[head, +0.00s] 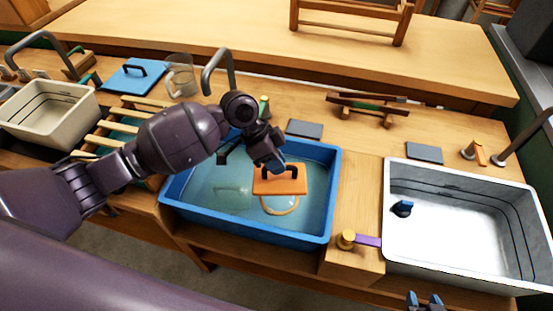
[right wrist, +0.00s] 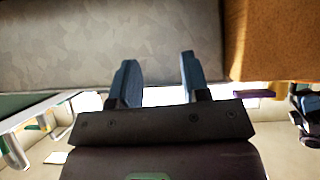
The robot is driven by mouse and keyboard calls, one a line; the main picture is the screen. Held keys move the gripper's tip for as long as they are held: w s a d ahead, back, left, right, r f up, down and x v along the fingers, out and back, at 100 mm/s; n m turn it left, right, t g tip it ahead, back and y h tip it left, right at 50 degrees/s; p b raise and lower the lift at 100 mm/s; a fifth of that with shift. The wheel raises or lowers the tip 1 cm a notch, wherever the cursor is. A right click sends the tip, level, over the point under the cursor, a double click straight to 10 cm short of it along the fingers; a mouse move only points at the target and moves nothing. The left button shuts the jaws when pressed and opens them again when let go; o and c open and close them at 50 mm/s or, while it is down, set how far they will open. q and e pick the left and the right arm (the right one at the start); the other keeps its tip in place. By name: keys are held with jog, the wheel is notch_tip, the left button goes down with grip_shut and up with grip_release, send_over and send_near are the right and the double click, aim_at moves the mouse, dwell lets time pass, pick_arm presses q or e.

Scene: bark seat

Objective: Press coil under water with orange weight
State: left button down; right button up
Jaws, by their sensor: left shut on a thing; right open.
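The orange weight (head: 281,185) is a flat plate with a dark handle, inside the blue tub (head: 245,236) of water. My left gripper (head: 281,170) is shut on its handle from above. The pale tan coil (head: 279,210) shows as a ring in the water below and in front of the weight. The weight covers the coil's far part; I cannot tell whether they touch. My right gripper (head: 425,302) is at the bottom edge of the head view, below the white sink. Its two blue fingers are apart and empty in the right wrist view (right wrist: 157,82).
The white sink (head: 470,225) at right holds a small blue item (head: 402,208). A brass knob with a purple handle (head: 367,240) sits between tub and sink. A tap (head: 218,68) rises behind the tub. A slatted rack (head: 120,130) and a cream basin (head: 48,115) are at left.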

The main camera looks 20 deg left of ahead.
aim_at(277, 177)
pick_arm(q)
jog(key=shift+f+b, duration=0.3)
jog(key=shift+f, duration=0.45)
jog(key=shift+f+b, duration=0.35)
jog(key=shift+f, duration=0.65)
jog(key=shift+f+b, duration=0.55)
jog(key=shift+f, duration=0.7)
jog(key=shift+f+b, duration=1.85)
jog(key=shift+f, duration=2.7)
pick_arm(e)
jog(key=shift+g, duration=0.3)
jog(key=f, duration=0.4)
jog(key=shift+w+a+f, duration=0.25)
jog(key=shift+f, duration=0.15)
